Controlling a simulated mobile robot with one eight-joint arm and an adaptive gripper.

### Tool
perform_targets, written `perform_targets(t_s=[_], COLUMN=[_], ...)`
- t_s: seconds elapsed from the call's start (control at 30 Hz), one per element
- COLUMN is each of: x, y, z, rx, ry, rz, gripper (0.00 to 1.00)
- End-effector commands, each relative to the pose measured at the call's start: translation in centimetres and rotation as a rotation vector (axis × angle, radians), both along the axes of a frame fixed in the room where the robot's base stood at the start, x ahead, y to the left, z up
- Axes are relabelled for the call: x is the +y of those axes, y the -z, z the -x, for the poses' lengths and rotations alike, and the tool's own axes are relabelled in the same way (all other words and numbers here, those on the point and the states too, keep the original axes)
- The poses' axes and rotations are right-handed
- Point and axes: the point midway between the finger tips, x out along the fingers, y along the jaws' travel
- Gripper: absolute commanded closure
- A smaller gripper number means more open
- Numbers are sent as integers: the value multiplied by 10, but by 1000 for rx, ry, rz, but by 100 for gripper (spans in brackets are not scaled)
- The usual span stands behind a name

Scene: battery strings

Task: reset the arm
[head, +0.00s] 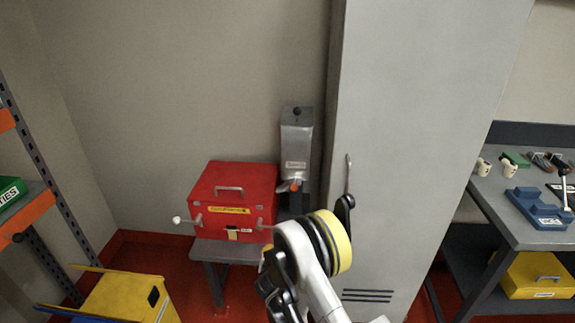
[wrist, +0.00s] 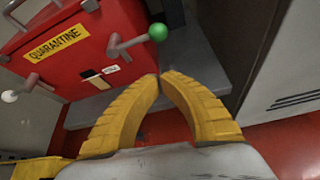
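My arm rises from the bottom of the head view, its white link and yellow-banded joint in front of the grey cabinet (head: 420,130). My gripper cannot be made out clearly there. In the wrist view, the two yellow fingers of my gripper (wrist: 160,77) curve together, tips meeting or almost meeting, with nothing between them. The red quarantine box (head: 210,188) lies beyond the fingertips and also shows in the wrist view (wrist: 88,62). Its lever with a green knob (wrist: 157,32) is just above the tips, apart from them in the picture.
The red box stands on a low grey stand (head: 212,249). A grey dispenser (head: 297,150) is behind it. A yellow bin (head: 122,298) is at lower left, beside a shelf rack (head: 30,190). A workbench (head: 503,218) with blue holders is at right.

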Motion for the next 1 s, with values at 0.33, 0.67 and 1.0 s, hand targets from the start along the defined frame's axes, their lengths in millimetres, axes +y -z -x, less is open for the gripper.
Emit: perform_targets(t_s=[0.33,0.67,1.0], x=[-51,-141,-219], y=[-116,-260,-345], z=[-13,43,172], rx=[84,169,193], ry=[278,740,1244], rz=[-376,-950,-1523], gripper=[100,100,100])
